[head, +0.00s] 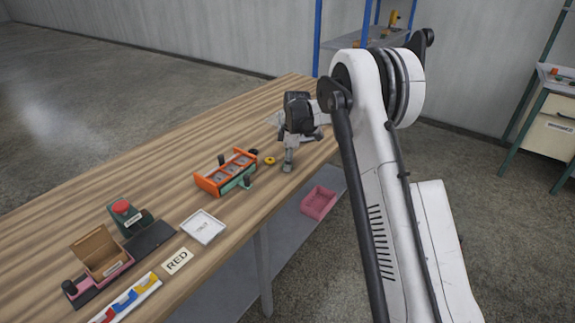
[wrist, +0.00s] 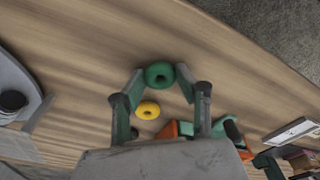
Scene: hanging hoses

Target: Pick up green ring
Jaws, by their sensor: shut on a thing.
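The green ring (wrist: 150,73) sits between the two fingertips of my gripper (wrist: 160,75) in the wrist view, with a finger pad against each side. My gripper is shut on it. In the head view my gripper (head: 287,167) points down at the far part of the wooden table, and the green ring cannot be made out there. Whether the ring touches the table is unclear. A yellow ring (head: 270,160) lies on the table just left of my gripper; it also shows in the wrist view (wrist: 148,110), close to the left finger.
An orange-framed box (head: 212,187) with compartments stands nearer on the table (head: 140,165). A white tray (head: 203,226), a RED sign (head: 178,261), a red-button box (head: 125,212) and an open brown box (head: 98,252) lie closer. A pink bin (head: 319,203) is on the lower shelf.

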